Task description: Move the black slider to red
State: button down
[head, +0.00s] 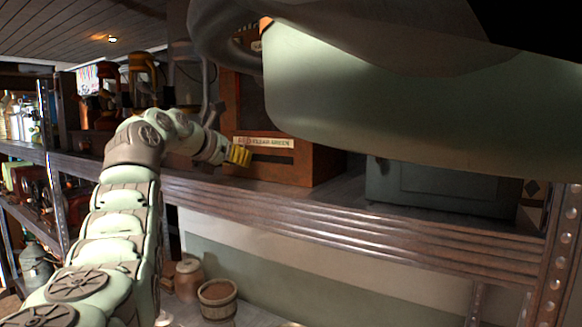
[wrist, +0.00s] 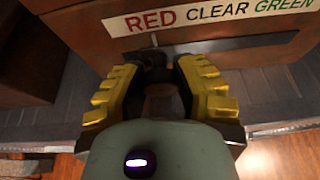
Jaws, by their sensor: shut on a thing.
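A brown wooden box (head: 312,163) on the shelf bears a white label (head: 264,142) reading RED, CLEAR, GREEN. A dark slot (head: 272,159) runs below the label. In the wrist view the label (wrist: 215,16) is at the top, with the slot (wrist: 240,46) under it. The black slider (wrist: 152,60) is between my fingertips, partly hidden by them, near the left part of the slot below RED. My gripper (wrist: 155,72), with yellow finger pads, is shut on it. In the head view my gripper (head: 238,155) is at the slot's left end; the slider is hidden there.
A grey-green case (head: 440,187) stands to the right, and several lanterns and jars stand to the left. A wooden bucket (head: 217,299) is on the level below. My own body blocks the upper right.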

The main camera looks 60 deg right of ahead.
jog(key=shift+w+a+r, duration=0.1)
jog(key=shift+w+r, duration=0.05)
jog(key=shift+w, duration=0.1)
jog(key=c, duration=0.9)
grip_release()
jog(key=shift+w+r, duration=0.1)
jog(key=shift+o, duration=1.4)
jog(key=v, duration=1.2)
